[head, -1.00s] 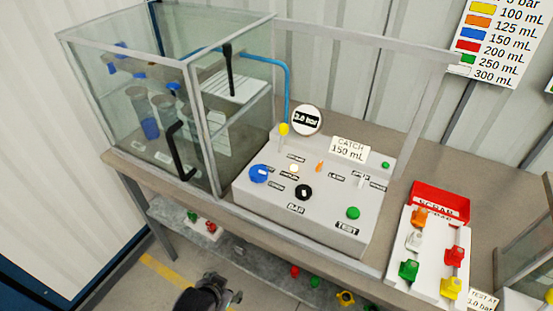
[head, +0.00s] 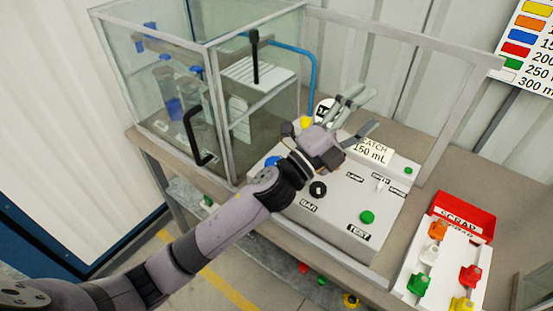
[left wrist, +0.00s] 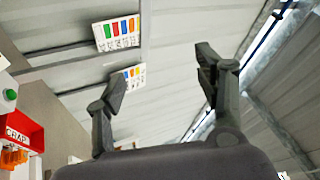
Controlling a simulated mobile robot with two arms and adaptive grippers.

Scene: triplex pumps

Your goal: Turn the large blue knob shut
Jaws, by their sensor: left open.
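The large blue knob (head: 271,161) is on the left of the sloped grey control panel (head: 336,222) in the head view. My left forearm and wrist cross in front of the panel and partly hide the knob. My left gripper (head: 364,110) is open and empty, above the back of the panel, up and right of the knob. Its fingers point away to the upper right. In the left wrist view, its spread fingers (left wrist: 162,76) face the wall, and the knob is not seen there. My right gripper is not in view.
A glass cabinet (head: 205,165) with a black handle stands left of the panel. A black knob (head: 318,189) and green button (head: 367,217) are on the panel. The gauge (head: 322,108) is partly hidden. A metal frame (head: 462,105) stands behind. A red scrap bin (head: 464,212) is right.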

